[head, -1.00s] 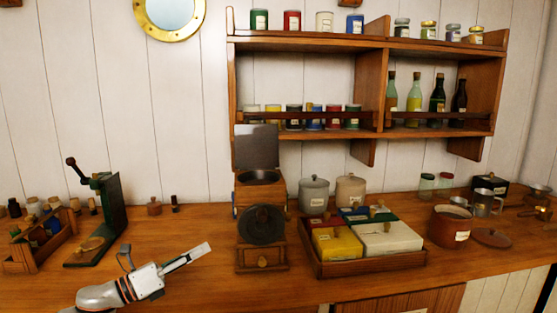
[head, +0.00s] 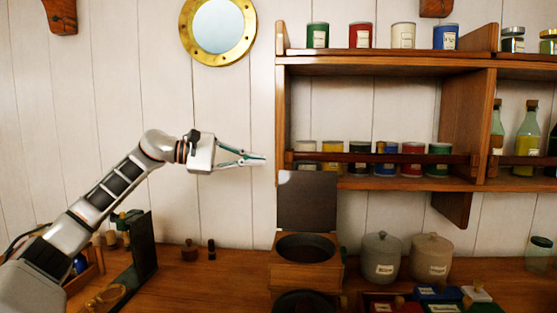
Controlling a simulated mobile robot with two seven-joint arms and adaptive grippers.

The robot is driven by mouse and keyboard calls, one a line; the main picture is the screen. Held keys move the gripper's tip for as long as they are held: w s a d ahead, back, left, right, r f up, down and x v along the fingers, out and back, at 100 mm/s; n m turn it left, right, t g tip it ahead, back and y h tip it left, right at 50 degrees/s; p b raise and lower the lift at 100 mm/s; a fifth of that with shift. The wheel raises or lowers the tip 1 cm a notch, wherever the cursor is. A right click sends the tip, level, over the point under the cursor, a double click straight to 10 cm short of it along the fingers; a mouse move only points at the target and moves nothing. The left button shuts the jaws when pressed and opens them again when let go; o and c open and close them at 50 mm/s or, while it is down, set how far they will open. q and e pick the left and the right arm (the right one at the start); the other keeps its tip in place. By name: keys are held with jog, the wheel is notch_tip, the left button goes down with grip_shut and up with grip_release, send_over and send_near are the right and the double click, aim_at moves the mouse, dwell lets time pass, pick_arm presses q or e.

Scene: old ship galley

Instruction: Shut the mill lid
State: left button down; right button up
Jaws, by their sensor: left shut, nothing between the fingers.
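The mill (head: 305,274) is a wooden box standing on the counter, with a dark round bowl opening in its top. Its dark, flat mill lid (head: 307,202) stands upright at the back of the opening, so the mill is open. My left gripper (head: 264,160) is shut and empty. It is raised to the left of the lid, a little above the lid's top edge, pointing right and apart from it. The lower part of the mill is cut off by the picture's bottom edge. My right gripper is not in view.
A wall shelf (head: 380,184) with tins and bottles hangs above and right of the mill. Two lidded canisters (head: 382,258) stand right of it. A green stand (head: 143,250) is at the left, partly behind my left arm. The counter just left of the mill is mostly clear.

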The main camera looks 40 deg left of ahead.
aim_at(288, 163)
pick_arm(q)
jog(key=p+x, duration=0.3)
jog(key=x, duration=0.5)
jog(key=shift+d+r, duration=0.1)
jog(key=shift+w+d, duration=0.3)
jog(key=shift+w, duration=0.05)
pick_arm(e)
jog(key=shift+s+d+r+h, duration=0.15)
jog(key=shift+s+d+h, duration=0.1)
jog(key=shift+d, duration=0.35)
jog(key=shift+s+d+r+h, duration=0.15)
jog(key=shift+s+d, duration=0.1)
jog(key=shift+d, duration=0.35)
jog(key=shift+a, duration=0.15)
